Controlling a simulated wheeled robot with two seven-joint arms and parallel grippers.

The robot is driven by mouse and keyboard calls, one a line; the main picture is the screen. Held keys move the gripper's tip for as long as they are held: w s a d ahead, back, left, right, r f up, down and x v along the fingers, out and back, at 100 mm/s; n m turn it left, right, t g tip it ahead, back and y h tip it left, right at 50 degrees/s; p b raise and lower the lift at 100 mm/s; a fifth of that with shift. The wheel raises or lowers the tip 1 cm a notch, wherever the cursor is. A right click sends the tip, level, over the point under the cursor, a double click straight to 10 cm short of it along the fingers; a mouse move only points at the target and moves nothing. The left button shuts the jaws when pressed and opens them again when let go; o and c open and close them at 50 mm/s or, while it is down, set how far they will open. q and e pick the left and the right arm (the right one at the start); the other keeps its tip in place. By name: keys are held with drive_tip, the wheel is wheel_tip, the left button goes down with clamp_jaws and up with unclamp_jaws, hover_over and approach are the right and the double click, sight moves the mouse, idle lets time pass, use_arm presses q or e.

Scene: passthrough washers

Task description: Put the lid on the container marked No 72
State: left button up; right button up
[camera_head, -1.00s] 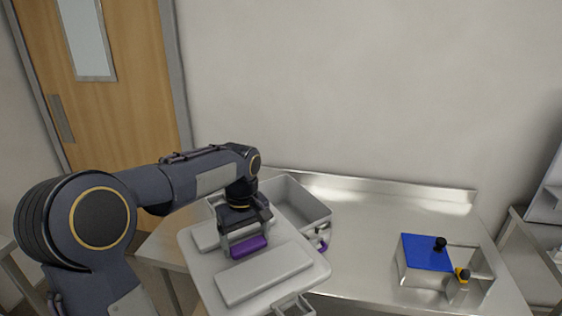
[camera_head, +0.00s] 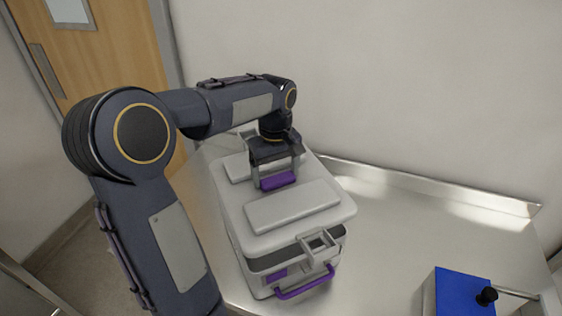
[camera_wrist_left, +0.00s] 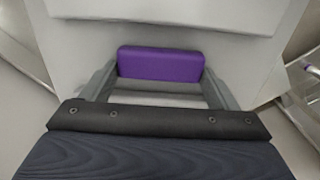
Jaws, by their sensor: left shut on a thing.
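The lid (camera_head: 295,208) is pale grey with raised panels and a purple grip (camera_head: 278,182) in its middle. My left gripper (camera_head: 277,173) is shut on that grip, which also shows between the fingers in the left wrist view (camera_wrist_left: 160,64). The lid is roughly level over the grey container (camera_head: 248,262), which has a purple front handle (camera_head: 306,284) and a small purple patch. A dark band shows between lid and container at the front, so the lid appears slightly above the rim there. The container's inside is hidden and no number is readable. My right gripper is out of view.
The container stands on a shiny metal table (camera_head: 400,225) with a raised back edge along the wall. A blue-topped box (camera_head: 462,292) with a black knob stands at the lower right. The table between them is clear.

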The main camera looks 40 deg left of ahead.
sight(276, 189)
use_arm(q)
drive_tip(key=shift+s+f+b, duration=0.15)
drive_tip(key=shift+f+b, duration=0.15)
drive_tip(key=shift+b, duration=0.05)
drive_tip(key=shift+f, duration=0.35)
drive_tip(key=shift+f+b, duration=0.75)
drive_tip(key=shift+b, duration=0.15)
drive_tip(key=shift+f+b, duration=1.05)
drive_tip(key=shift+f, duration=0.15)
drive_tip(key=shift+d+r, duration=0.1)
drive_tip(key=shift+f, duration=0.35)
drive_tip(key=shift+f, duration=0.35)
drive_tip(key=shift+f+b, duration=0.85)
drive_tip(key=shift+f, duration=0.05)
